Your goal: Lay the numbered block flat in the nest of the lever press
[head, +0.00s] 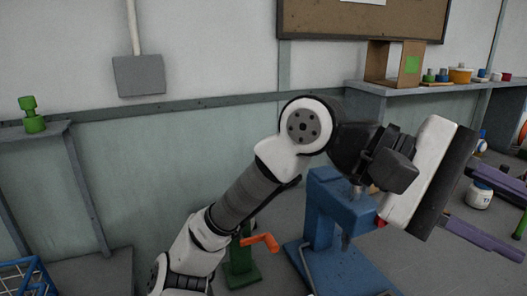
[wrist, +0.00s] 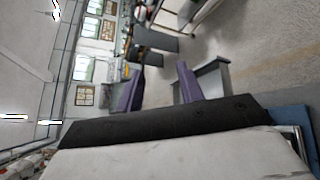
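My gripper (head: 512,222) is at the right of the head view, with a white and black body and two purple fingers spread apart. The fingers also show in the wrist view (wrist: 159,72), with nothing visible held between them. A blue press frame (head: 322,215) on a blue base (head: 345,272) stands behind and below my wrist, which hides part of it. A smaller green device with an orange handle (head: 262,241) stands left of it, partly behind my arm. I cannot tell which is the lever press. I cannot make out the numbered block or the nest.
A shelf (head: 440,91) along the back wall at right carries a wooden box (head: 392,64) and several small coloured items. A green object (head: 32,115) stands on a left shelf (head: 30,132). A blue wire basket (head: 22,279) is at lower left. A white jar (head: 479,196) stands beyond my gripper.

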